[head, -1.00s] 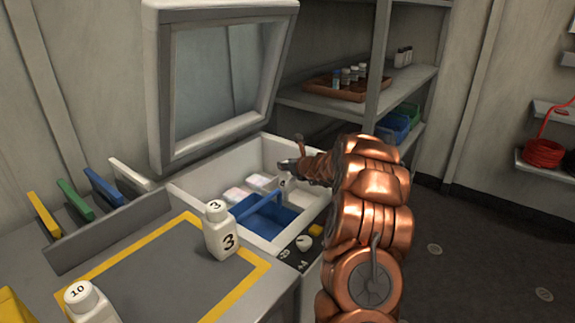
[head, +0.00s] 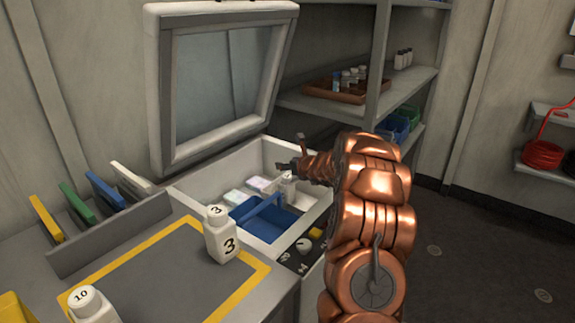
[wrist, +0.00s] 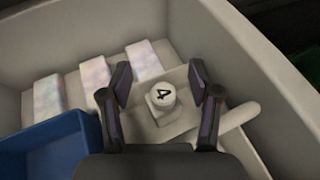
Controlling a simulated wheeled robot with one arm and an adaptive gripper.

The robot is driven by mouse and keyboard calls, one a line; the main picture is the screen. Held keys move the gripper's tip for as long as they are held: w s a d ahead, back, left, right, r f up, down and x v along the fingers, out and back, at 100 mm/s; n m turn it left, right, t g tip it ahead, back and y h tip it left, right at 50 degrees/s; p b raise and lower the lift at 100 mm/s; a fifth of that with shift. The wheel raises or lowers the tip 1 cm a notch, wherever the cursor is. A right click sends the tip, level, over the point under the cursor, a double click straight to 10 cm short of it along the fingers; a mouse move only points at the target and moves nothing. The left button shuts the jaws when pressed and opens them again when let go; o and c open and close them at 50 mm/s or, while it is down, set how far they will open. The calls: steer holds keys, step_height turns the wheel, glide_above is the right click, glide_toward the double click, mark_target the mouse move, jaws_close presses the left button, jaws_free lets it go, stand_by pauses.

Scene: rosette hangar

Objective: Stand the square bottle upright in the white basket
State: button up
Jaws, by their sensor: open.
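A white square-shouldered bottle with a 4 on its cap (wrist: 162,95) stands upright in the chest, in what looks like the white basket. A pale rounded bar (wrist: 240,116), seemingly the basket's handle, lies beside it. Most of this basket is hidden or blends with the chest. The bottle also shows in the head view (head: 288,186). My gripper (wrist: 160,80) is open and empty, with one finger on each side of the cap and gaps between. In the head view my gripper (head: 284,168) is just above the bottle.
A blue basket (wrist: 50,140) and several pale packs (wrist: 140,62) lie beside it in the chest (head: 190,187), whose lid (head: 160,90) is raised. Bottles 3 (head: 220,238) and 10 (head: 92,308) stand on the counter. Shelves (head: 310,103) rise behind.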

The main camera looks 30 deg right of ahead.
steer(key=v, duration=1.1)
steer(key=shift+s, duration=0.2)
stand_by(0.4)
